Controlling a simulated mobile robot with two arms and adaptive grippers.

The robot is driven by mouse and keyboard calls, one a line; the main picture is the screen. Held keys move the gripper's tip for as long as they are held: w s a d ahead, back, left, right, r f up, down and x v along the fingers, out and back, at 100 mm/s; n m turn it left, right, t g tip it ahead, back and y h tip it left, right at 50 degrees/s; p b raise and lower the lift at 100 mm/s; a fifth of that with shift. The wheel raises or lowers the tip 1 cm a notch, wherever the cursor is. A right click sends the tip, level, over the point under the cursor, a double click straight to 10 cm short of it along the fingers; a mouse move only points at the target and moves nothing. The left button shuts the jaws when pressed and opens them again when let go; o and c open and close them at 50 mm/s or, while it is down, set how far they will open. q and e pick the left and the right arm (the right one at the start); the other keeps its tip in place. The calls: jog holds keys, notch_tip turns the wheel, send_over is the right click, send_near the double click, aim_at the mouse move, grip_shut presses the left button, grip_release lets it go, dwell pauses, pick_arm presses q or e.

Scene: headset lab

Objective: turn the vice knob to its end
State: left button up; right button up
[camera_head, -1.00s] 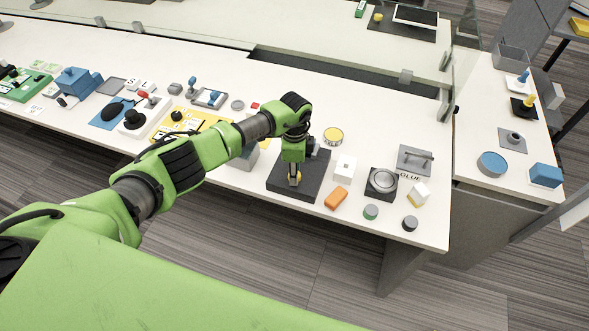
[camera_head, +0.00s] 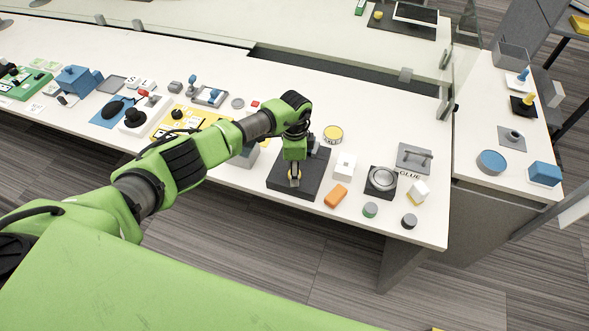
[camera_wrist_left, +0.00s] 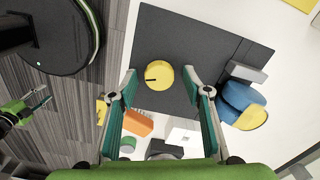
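The round yellow knob (camera_wrist_left: 158,76) with a black mark sits on a dark square plate (camera_wrist_left: 190,38). In the head view the plate (camera_head: 313,182) lies near the table's front edge, and the knob is mostly hidden by my gripper. My left gripper (camera_wrist_left: 161,88) is open above the plate. Its fingers lie to either side of the knob in the wrist view, with gaps to it; it also shows in the head view (camera_head: 294,178). A blue and grey part (camera_wrist_left: 240,97) with a yellow end is beside the right finger. My right gripper (camera_wrist_left: 45,97) shows small at the left, its fingers apart.
An orange block (camera_head: 336,195), a white block (camera_head: 345,165), a round grey dial on a dark base (camera_head: 382,180) and small cylinders stand right of the plate. A yellow-topped tin (camera_head: 333,133) is behind. Several devices fill the table to the left.

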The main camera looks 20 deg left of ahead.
pick_arm(q)
notch_tip(320, 180, up, 12)
dwell(0.6)
jog(key=shift+f, duration=0.1)
pick_arm(e)
jog(key=shift+f, duration=0.15)
